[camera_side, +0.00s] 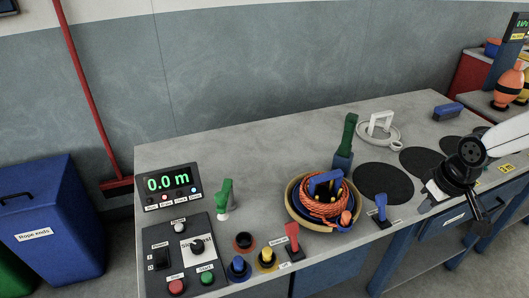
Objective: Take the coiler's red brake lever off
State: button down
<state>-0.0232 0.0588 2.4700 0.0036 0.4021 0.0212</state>
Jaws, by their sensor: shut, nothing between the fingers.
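The red lever (292,236) stands near the table's front edge, left of and in front of the coiler. A small label, too small to read, lies by its foot. The coiler is a yellow-rimmed bowl (291,199) holding orange rope (322,208) and a blue block-shaped part (325,184). A blue lever (380,209) stands to the bowl's right. My gripper (481,224) is at the right, over the table's front edge. It is shut and empty, well apart from the red lever.
Yellow (266,258) and blue (238,267) knobs stand just left of the red lever. A control box (187,250) and a 0.0 m display (168,184) are at the left. A green-handled tool (347,140) stands behind the bowl. Dark round mats (383,184) lie toward the right.

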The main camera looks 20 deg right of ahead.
aim_at(293, 236)
jog(key=w+a+g, duration=0.2)
jog(key=w+a, duration=0.6)
jog(key=w, duration=0.6)
jog(key=w+a+f+g, duration=0.1)
jog(key=w+a, duration=0.3)
jog(key=a, duration=0.3)
jog(key=w+a+f+g, duration=0.1)
jog(key=w+a, duration=0.3)
jog(key=a, duration=0.4)
jog(key=shift+w+f, duration=0.25)
jog(key=shift+f, duration=0.55)
jog(key=shift+f, duration=0.15)
jog(key=f, duration=0.3)
jog(key=s+f, duration=0.1)
jog(key=f, duration=0.5)
jog(key=shift+s+f, duration=0.3)
jog(key=shift+f, duration=0.05)
jog(key=shift+s+r, duration=0.5)
jog(key=shift+s, duration=0.4)
jog(key=shift+s+r, duration=0.5)
jog(key=shift+s, duration=0.35)
